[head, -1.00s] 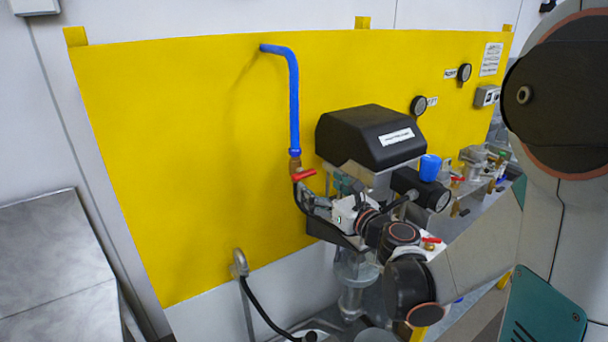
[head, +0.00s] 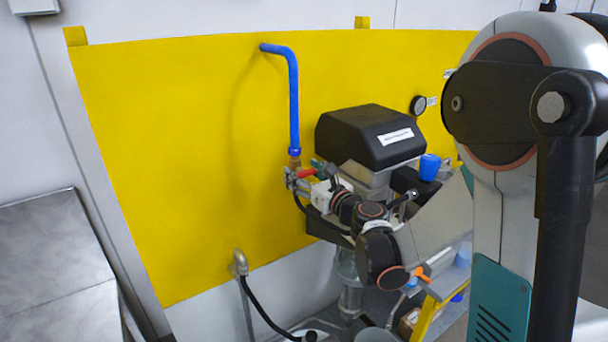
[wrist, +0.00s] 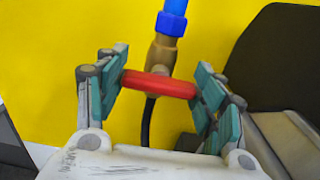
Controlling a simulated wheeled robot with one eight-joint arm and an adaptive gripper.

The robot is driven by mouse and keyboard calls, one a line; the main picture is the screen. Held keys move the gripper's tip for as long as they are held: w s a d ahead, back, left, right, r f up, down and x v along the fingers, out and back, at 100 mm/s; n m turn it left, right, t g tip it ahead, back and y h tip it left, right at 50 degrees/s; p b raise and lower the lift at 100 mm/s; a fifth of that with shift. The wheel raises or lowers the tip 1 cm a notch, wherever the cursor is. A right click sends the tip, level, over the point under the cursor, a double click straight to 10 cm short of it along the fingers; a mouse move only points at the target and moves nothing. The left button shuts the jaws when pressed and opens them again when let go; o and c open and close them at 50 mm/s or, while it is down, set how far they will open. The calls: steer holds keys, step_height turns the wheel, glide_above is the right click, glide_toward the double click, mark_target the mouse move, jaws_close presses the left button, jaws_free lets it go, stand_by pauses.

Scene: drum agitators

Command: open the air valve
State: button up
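The air valve has a red lever handle (wrist: 160,84) on a brass body (wrist: 161,53) under a blue pipe (wrist: 172,18). In the wrist view the handle lies crosswise to the pipe, nearly level. My gripper (wrist: 164,78) is open, with its teal finger pads wide apart on either side of the handle. The handle's ends are close to the pads; I cannot tell whether they touch. In the head view my gripper (head: 301,178) is at the red handle (head: 306,173), just below the blue pipe (head: 293,105), and partly hides the valve.
A black-topped machine (head: 370,138) stands just right of the valve. A yellow panel (head: 190,150) is close behind. A blue cap (head: 429,167) is farther right. A black hose (wrist: 147,122) hangs below the valve. The space left of the valve is free.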

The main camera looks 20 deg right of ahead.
steer(key=c, duration=0.3)
steer(key=shift+n, duration=0.3)
steer(key=n+b, duration=0.2)
steer(key=n, duration=0.1)
steer(key=shift+f+n, duration=0.1)
steer(key=shift+n, duration=0.2)
steer(key=n+b, duration=0.1)
steer(key=n, duration=0.3)
steer(key=shift+n+b, duration=0.3)
steer(key=shift+b, duration=0.05)
steer(key=n+b, duration=0.1)
steer(key=n, duration=0.3)
steer(key=shift+n, duration=0.3)
steer(key=shift+a+n+b, duration=0.1)
steer(key=shift+n+b, duration=0.4)
steer(key=shift+n, duration=1.7)
